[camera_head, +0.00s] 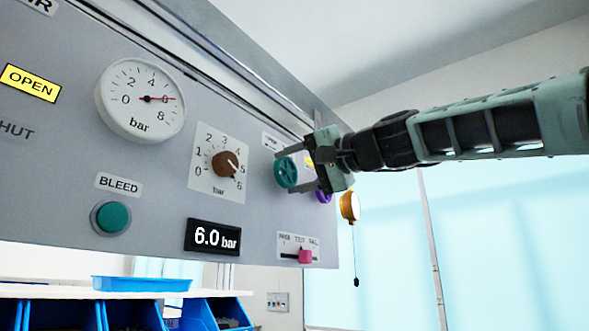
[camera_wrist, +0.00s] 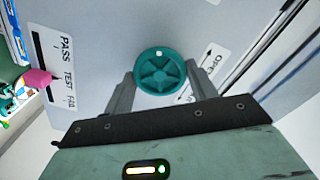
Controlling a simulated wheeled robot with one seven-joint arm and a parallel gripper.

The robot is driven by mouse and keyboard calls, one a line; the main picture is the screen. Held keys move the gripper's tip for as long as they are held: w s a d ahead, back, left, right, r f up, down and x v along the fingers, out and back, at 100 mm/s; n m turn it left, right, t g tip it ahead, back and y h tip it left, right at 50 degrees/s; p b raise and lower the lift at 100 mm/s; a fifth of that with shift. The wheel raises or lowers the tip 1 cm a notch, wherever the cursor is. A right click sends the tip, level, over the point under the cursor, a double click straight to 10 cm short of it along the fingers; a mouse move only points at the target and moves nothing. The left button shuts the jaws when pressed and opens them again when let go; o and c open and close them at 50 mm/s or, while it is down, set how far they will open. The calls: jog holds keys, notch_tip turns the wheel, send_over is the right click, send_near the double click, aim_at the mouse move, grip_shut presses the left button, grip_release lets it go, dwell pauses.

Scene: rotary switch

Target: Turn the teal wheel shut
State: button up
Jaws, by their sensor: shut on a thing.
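The teal wheel (camera_head: 286,172) is a round spoked handwheel on the grey panel's right part. It also shows in the wrist view (camera_wrist: 160,72), with a pale dot near its rim. My gripper (camera_head: 297,165) reaches it from the right, and its two fingers (camera_wrist: 159,82) lie on either side of the wheel, shut on it. A label with an arrow and the letters "OPE" (camera_wrist: 208,68) shows beside the wheel in the wrist view. The yellow OPEN sign (camera_head: 30,83) is lit at the panel's left, and the SHUT sign (camera_head: 17,131) is grey.
The panel carries a gauge (camera_head: 140,99) reading about 6, a brown knob (camera_head: 225,164), a teal BLEED button (camera_head: 111,217), a 6.0 bar display (camera_head: 212,237) and a pink slider (camera_head: 305,257). A purple part (camera_head: 324,197) and an orange part (camera_head: 350,206) sit close by my gripper.

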jog(key=m+p, duration=0.1)
jog(key=m, duration=0.5)
jog(key=m+p, duration=0.1)
jog(key=m, duration=0.3)
jog(key=m+p, duration=0.1)
jog(key=m, duration=0.2)
jog(key=shift+m+p, duration=0.35)
jog(key=shift+m, duration=0.05)
jog(key=m+p, duration=0.2)
jog(key=m, duration=0.3)
jog(key=shift+f+m+p, duration=0.1)
jog(key=shift+m+p, duration=0.65)
jog(key=shift+m, duration=1.25)
jog(key=o, duration=1)
